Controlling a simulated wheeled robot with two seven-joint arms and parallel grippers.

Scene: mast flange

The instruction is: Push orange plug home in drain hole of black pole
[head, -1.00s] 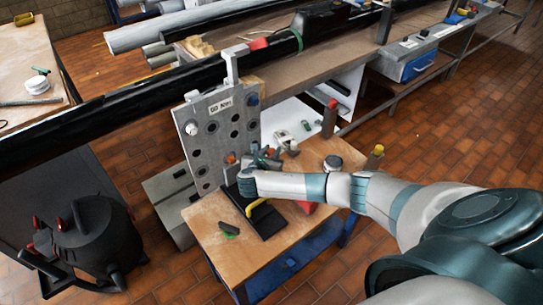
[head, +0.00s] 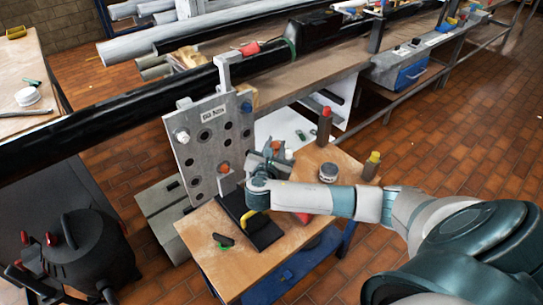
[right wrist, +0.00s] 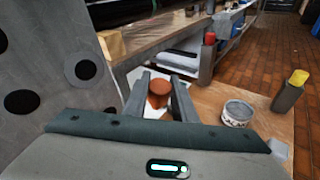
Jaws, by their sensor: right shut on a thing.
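The long black pole (head: 130,108) runs across the head view from the left edge toward the upper right. I cannot make out its drain hole. My right gripper (head: 274,152) is above the small wooden table, to the right of the upright grey plate and apart from the pole. In the right wrist view, the right gripper (right wrist: 160,86) is shut on an orange plug (right wrist: 159,93), with one grey finger on each side. The plug is small and partly hidden in the head view (head: 276,145). My left gripper is not in view.
The grey plate (head: 205,153) has dark holes, with another orange piece (head: 224,167) at its lower part. A black block with a yellow handle (head: 257,224), a round tin (head: 329,172) and red- and yellow-topped posts stand on the wooden table (head: 210,264). A dark vacuum-like machine (head: 80,255) stands lower left.

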